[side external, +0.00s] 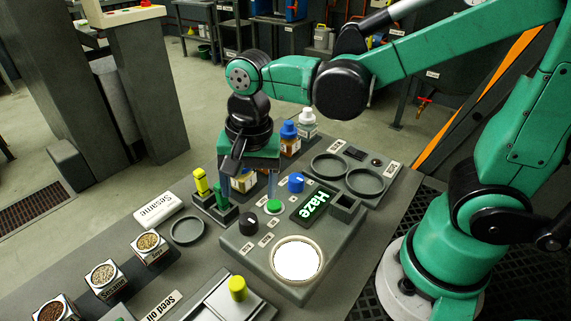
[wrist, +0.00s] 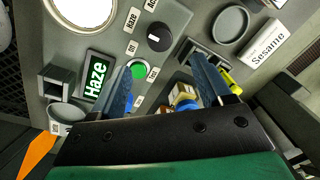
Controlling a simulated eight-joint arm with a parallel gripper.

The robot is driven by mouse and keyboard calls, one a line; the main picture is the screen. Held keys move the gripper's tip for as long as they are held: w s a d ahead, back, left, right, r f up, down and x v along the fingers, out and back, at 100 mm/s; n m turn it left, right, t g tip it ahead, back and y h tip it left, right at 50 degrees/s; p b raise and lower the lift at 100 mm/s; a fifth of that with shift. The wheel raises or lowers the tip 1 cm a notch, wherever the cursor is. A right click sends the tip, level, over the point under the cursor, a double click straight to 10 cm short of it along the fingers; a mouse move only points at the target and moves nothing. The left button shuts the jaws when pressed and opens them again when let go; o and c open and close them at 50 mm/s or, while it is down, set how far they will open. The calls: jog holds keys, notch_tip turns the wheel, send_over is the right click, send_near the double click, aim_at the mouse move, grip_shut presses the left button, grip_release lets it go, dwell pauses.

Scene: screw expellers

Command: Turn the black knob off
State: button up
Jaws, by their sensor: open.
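The black knob (side external: 248,226) stands on the grey control panel (side external: 334,250), left of the green button and near small labels. In the wrist view the black knob (wrist: 158,37) shows a small white mark, with "On" and "Off" tags too small to match surely to it. My gripper (side external: 248,190) is above the panel's back left edge, behind the knob. In the wrist view my gripper (wrist: 163,72) has its two blue fingers spread apart, with nothing held. The knob lies beyond the fingertips and apart from them.
A green button (wrist: 139,70), blue knob (side external: 296,182) and lit "Haze" display (side external: 313,204) are close by. Capped bottles (side external: 289,139) stand behind my gripper. A yellow-topped vial (side external: 201,182) stands left. A glowing white disc (side external: 297,260) is at the panel's front.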

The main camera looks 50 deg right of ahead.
aim_at(248, 218)
jog(key=shift+a+f+m+g, duration=0.3)
jog(key=shift+a+f+m, duration=0.1)
jog(key=shift+m, duration=0.1)
jog(key=shift+f, duration=2.65)
grip_shut()
